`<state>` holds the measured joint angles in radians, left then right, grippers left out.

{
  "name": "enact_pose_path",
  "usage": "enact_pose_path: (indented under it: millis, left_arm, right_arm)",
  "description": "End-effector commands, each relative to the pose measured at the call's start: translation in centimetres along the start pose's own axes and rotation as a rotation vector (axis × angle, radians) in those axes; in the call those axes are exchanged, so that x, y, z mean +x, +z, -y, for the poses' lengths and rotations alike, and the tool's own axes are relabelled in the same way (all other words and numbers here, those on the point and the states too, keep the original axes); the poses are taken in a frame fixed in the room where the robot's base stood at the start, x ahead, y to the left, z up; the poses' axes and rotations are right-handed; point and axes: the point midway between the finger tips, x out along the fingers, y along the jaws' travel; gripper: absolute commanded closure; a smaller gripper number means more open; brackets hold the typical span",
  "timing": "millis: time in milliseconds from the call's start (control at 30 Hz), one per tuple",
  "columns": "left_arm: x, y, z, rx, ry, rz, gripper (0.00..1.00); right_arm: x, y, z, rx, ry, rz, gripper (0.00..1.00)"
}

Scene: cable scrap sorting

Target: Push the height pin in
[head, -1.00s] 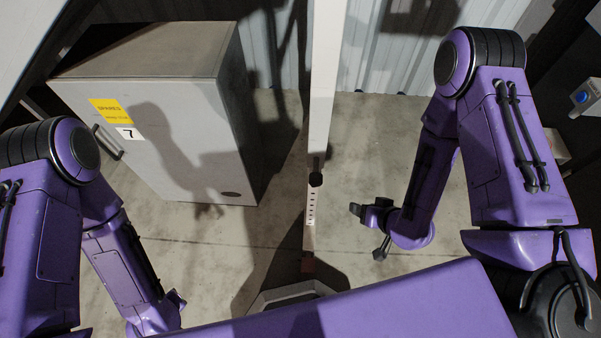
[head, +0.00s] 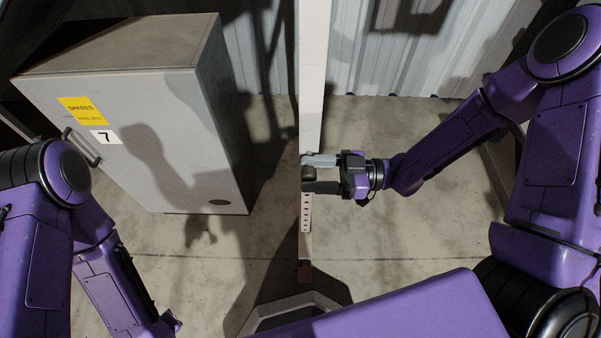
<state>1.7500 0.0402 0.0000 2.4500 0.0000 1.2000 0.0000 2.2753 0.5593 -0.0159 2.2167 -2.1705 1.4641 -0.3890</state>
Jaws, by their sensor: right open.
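A pale upright post (head: 312,80) stands in the middle of the head view. Its narrower lower part, a strip with a row of dark slots (head: 306,212), shows below the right gripper. My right gripper (head: 309,173) reaches in from the right and is open, its two fingers one above the other across the post. The dark height pin (head: 308,172) is mostly hidden between these fingers; I cannot tell whether they touch it or how deep it sits. My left gripper (head: 170,322) is low at the left, mostly out of sight, and its jaws are not clear.
A grey cabinet (head: 150,150) with a yellow label, a 7 and a handle stands at the left. The post's base (head: 330,300) is at the bottom, partly hidden by my body. Open concrete floor (head: 420,235) lies right of the post, with a corrugated wall (head: 400,65) behind.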

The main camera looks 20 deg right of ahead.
Motion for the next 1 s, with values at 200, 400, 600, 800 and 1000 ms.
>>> enact_pose_path:
  millis: [200, 400, 600, 800, 1000]
  left_arm:
    - [0.2, 0.1, 0.0, 0.000, 0.000, 0.000, 0.57]
    - [0.2, 0.1, 0.0, 0.000, 0.000, 0.000, 0.57]
    - [0.2, 0.1, 0.0, 0.000, 0.000, 0.000, 0.57]
    - [0.2, 0.1, 0.0, 0.000, 0.000, 0.000, 0.57]
    - [0.4, 0.2, 0.0, 0.000, 0.000, 0.000, 0.57]
  right_arm:
    - [2.8, 0.1, 0.0, 0.002, -0.001, 0.001, 0.45]
    - [3.1, 0.0, 0.0, 0.002, 0.001, 0.000, 0.45]
    - [3.1, 0.0, 0.0, 0.002, 0.001, 0.001, 0.84]
    - [3.0, 0.0, -0.1, 0.001, 0.001, 0.001, 1.00]
    - [3.0, 0.1, -2.5, -0.002, 0.001, 0.002, 1.00]
